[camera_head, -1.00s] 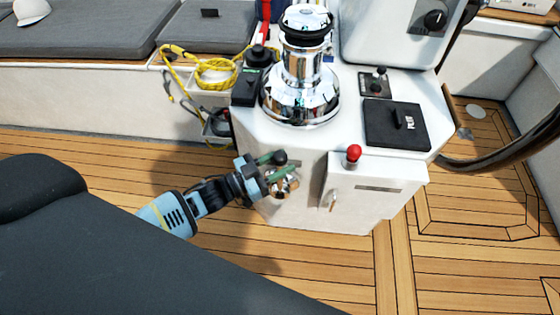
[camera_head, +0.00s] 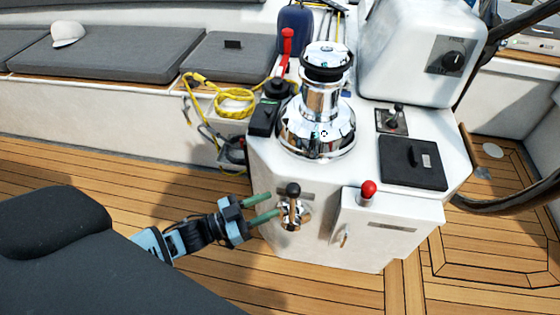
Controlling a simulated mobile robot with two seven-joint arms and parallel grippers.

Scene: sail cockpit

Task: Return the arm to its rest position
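My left gripper (camera_head: 273,206) reaches in from the left at the front of the white console. Its two green fingers are apart with nothing between them. The fingertips point right, just left of a small lever with a black knob (camera_head: 293,190) on a round chrome fitting (camera_head: 295,214). The lever stands upright. Whether a fingertip touches the fitting is hard to tell. My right gripper is not in view.
The white console (camera_head: 378,249) carries a chrome winch (camera_head: 318,128), a red-knobbed lever (camera_head: 368,189) and a black hatch panel (camera_head: 412,163). A yellow rope (camera_head: 234,102) hangs by the grey seat cushions (camera_head: 118,55). Wooden deck (camera_head: 120,165) lies open to the left.

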